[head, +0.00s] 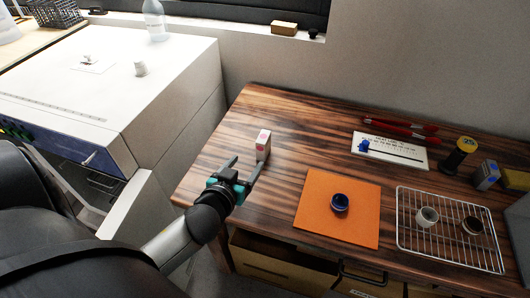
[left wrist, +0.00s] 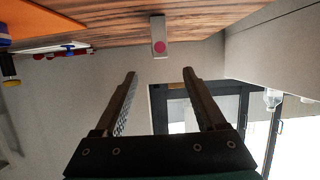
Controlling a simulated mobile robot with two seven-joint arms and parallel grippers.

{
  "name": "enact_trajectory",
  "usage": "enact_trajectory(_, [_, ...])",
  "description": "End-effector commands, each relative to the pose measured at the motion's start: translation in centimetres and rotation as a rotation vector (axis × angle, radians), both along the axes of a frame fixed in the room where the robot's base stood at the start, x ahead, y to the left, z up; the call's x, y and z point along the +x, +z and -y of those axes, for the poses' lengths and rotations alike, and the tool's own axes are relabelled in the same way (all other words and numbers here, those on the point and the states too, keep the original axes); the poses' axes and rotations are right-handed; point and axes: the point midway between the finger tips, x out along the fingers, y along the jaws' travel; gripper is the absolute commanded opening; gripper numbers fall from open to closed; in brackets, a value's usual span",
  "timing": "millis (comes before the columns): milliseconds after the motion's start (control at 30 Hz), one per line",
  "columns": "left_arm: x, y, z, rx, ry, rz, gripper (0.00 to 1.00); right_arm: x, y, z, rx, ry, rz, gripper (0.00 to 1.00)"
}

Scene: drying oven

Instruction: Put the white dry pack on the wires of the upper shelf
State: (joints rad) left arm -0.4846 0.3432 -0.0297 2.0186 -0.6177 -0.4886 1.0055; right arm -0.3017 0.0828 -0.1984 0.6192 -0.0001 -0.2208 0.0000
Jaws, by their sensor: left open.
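The white dry pack (head: 263,145), a small upright box with a pink dot, stands on the wooden table near its left side. It also shows in the left wrist view (left wrist: 158,38), ahead of the fingertips and roughly centred between them. My left gripper (head: 244,166) is open and empty, with its fingers pointing at the pack; I cannot tell whether either touches it. The white drying oven (head: 150,75) stands at the left, with its door (head: 130,208) swung open. Only a little of its dark inside shows; the upper shelf's wires are not clear. My right gripper is out of view.
A white card (head: 388,152) and red-handled tools (head: 400,127) lie behind. The table around the pack is clear.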

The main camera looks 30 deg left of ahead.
Motion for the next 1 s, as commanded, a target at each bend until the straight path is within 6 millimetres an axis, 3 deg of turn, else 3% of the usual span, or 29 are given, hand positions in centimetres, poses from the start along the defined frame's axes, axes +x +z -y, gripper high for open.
enact_trajectory(167, [0.9, -0.3, -0.5, 0.017, -0.003, 0.007, 0.73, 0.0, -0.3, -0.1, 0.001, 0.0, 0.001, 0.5])
enact_trajectory(700, [8.0, -3.1, -2.1, 0.014, -0.001, 0.004, 0.73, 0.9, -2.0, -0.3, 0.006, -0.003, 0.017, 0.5])
enact_trajectory(1000, [9.4, -3.6, -2.4, 0.013, -0.001, 0.003, 0.73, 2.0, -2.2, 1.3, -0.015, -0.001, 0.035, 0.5])
